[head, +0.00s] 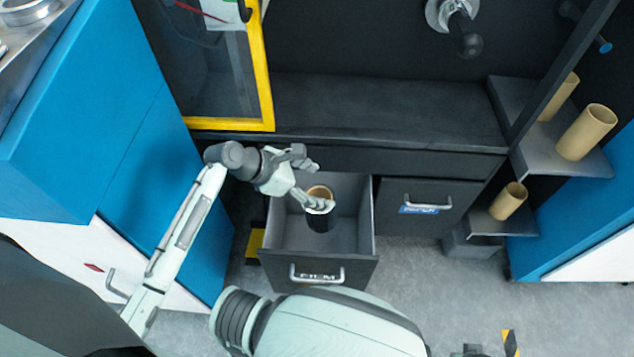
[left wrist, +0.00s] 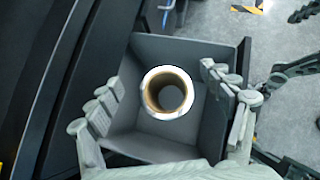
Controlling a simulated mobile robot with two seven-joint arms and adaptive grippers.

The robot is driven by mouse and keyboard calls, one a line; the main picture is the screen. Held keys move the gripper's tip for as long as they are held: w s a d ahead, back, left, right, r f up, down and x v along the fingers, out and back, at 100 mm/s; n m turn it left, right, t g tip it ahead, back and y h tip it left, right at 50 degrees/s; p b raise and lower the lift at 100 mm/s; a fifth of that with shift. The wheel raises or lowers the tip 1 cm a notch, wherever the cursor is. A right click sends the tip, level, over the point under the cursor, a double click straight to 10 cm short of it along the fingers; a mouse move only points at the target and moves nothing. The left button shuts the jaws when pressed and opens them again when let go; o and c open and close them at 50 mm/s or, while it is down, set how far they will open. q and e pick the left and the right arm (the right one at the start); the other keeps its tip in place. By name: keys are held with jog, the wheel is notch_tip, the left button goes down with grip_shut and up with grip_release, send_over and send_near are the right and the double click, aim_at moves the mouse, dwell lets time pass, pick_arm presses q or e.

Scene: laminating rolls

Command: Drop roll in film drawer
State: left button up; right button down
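In the left wrist view, the roll (left wrist: 150,106) shows end-on with a pale rim, within the grey drawer walls (left wrist: 218,128). My left gripper (head: 314,186) is over the drawer, just above the roll. In the left wrist view, its fingers (left wrist: 168,108) are spread wide, with gaps to the roll on both sides. I cannot tell for sure whether the roll's base touches the drawer floor. My right gripper is not clearly seen.
A closed drawer with a blue label (head: 424,209) is right of the open one. Brown cardboard cores (head: 586,132) stand on grey step shelves (head: 536,150) at the right. A yellow-framed door (head: 266,95) is behind my left arm. Blue cabinets (head: 75,120) flank the left.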

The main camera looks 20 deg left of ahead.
pick_arm(q)
jog(key=shift+o, duration=0.4)
jog(key=shift+f, duration=0.1)
jog(key=v, duration=1.2)
jog(key=w+d+f, duration=0.5)
jog(key=d, duration=0.1)
jog(key=shift+d, duration=0.3)
jog(key=shift+w, duration=0.15)
